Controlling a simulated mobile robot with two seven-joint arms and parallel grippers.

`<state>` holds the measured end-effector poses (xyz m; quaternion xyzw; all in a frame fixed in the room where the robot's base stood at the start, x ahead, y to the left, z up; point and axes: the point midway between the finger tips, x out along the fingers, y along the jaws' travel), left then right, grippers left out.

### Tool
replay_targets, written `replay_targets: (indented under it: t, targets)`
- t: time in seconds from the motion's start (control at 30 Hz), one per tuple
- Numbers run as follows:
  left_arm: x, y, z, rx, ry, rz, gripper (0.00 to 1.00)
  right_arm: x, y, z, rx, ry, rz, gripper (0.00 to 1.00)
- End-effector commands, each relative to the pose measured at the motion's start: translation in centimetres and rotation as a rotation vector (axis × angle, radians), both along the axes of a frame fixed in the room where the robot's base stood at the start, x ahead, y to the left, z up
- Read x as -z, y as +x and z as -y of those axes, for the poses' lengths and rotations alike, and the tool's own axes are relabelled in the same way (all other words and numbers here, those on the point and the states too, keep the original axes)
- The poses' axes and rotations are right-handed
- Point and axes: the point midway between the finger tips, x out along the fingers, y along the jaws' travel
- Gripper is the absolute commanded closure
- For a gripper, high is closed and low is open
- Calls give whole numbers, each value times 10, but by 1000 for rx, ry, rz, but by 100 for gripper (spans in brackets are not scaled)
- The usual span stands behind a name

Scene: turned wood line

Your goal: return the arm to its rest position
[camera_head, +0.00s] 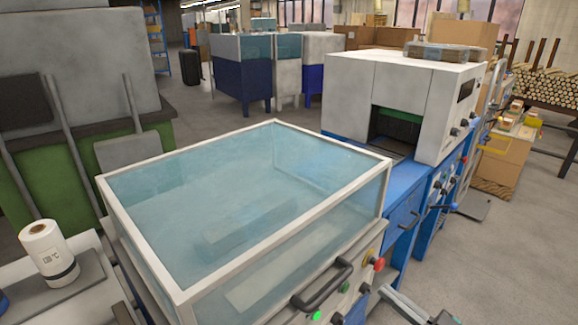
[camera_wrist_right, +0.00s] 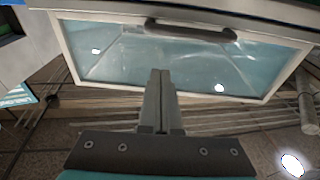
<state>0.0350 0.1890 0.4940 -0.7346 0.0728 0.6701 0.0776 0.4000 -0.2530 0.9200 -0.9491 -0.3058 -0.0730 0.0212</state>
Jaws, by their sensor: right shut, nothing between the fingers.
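My right gripper (camera_wrist_right: 160,78) is shut and empty in the right wrist view. Its two fingers lie together, pointing towards a glazed panel with a dark handle. My left gripper is in neither view.
A machine with a clear, pale-framed cover (camera_head: 278,122) fills the middle, with a dark handle (camera_head: 322,286) on its front. A white and blue machine (camera_head: 400,85) stands behind it. A white roll (camera_head: 48,250) is at left. Grey floor (camera_head: 510,260) is open at right.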

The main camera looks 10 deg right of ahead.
Motion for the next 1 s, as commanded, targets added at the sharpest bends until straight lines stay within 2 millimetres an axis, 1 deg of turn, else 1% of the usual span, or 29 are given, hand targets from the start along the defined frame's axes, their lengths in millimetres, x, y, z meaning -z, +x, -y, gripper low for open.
replay_targets:
  t: [0.03, 0.07, 0.17, 0.2, 0.27, 0.3, 0.37, 0.4, 0.47, 0.5, 0.57, 0.6, 0.67, 0.7, 0.8, 0.9, 1.0]
  targets:
    - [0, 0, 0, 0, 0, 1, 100, 19, 0, 4, 47, -11, -38, 100]
    - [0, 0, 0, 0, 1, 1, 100, 32, 1, 8, 80, -23, -64, 100]
    - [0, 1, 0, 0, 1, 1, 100, 93, -5, 23, 222, -85, -197, 100]
    - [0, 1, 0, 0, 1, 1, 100, 122, -12, 29, 278, -117, -264, 100]
    - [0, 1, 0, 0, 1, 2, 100, 166, -28, 35, 353, -171, -373, 100]
    - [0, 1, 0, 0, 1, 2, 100, 194, -41, 37, 395, -207, -446, 100]
    - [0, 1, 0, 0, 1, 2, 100, 234, -64, 37, 442, -261, -558, 100]
    - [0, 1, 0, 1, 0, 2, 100, 259, -82, 36, 467, -296, -634, 100]
    - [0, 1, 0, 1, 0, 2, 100, 294, -113, 31, 491, -350, -751, 100]
    - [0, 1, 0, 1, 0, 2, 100, 316, -134, 26, 499, -386, -826, 100]
    - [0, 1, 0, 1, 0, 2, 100, 345, -169, 16, 502, -436, -942, 100]
    - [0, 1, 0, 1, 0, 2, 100, 362, -194, 8, 495, -470, -1018, 100]
    - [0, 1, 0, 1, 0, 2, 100, 383, -229, -6, 478, -518, -1125, 100]
    - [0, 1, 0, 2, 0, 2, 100, 394, -253, -15, 462, -546, -1194, 100]
    - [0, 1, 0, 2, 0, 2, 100, 413, -304, -36, 413, -606, -1334, 100]
    - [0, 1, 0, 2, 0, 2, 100, 422, -340, -53, 367, -647, -1431, 100]
    - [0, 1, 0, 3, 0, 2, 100, 425, -360, -62, 338, -670, -1482, 100]
